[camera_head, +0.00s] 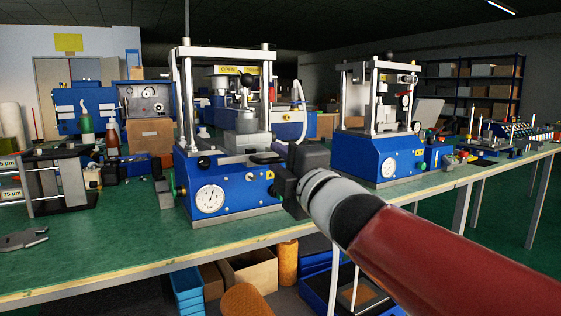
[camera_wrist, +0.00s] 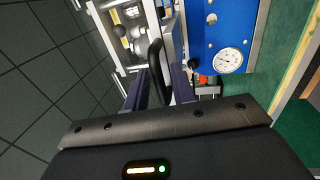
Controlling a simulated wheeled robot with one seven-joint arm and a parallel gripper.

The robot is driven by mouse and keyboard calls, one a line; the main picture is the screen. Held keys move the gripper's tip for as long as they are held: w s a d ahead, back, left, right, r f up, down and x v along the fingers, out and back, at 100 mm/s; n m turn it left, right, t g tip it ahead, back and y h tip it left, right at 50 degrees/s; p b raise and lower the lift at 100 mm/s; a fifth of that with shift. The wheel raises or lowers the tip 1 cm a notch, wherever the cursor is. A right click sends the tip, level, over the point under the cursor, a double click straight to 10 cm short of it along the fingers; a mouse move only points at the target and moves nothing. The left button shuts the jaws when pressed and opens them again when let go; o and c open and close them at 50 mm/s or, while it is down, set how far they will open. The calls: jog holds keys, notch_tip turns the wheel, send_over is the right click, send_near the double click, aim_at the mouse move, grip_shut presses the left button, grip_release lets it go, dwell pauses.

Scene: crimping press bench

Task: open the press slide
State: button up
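The near press (camera_head: 220,185) has a blue base with a round gauge, steel columns and a top plate; yellow labels, one reading OPEN, sit behind the columns. In the wrist view the press (camera_wrist: 215,18) appears turned sideways, with its gauge at right. A black curved handle (camera_wrist: 155,62) shows between my gripper's two fingers. My gripper (camera_wrist: 160,88) looks open, with gaps beside the handle; I cannot tell whether it touches. In the head view my gripper (camera_head: 268,160) is at the right front of the press, its fingers partly hidden by its own body.
A second blue press (camera_head: 380,155) stands to the right on the green bench (camera_head: 110,240). A dark stand (camera_head: 60,180) and bottles (camera_head: 86,125) are at left. A grey tool (camera_head: 24,239) lies at the front left. The front left bench top is mostly clear.

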jog(key=v, duration=0.7)
jog(key=shift+s+d, duration=0.2)
jog(key=shift+s, duration=0.15)
jog(key=shift+d+f, duration=0.1)
jog(key=s+d+f+m+g+h+p, duration=0.2)
jog(key=s+d+f+m+g+h, duration=0.15)
jog(key=d+f+m+h, duration=1)
jog(key=s+d+f+m+g+y+p, duration=0.1)
jog(key=s+d+f+m+g+y, duration=0.1)
jog(key=s+f+m+g, duration=0.5)
jog(key=s+f+m, duration=0.4)
jog(key=s+f, duration=0.1)
jog(key=f, duration=0.1)
jog(key=shift+s+d+f, duration=0.2)
jog(key=shift+s, duration=0.05)
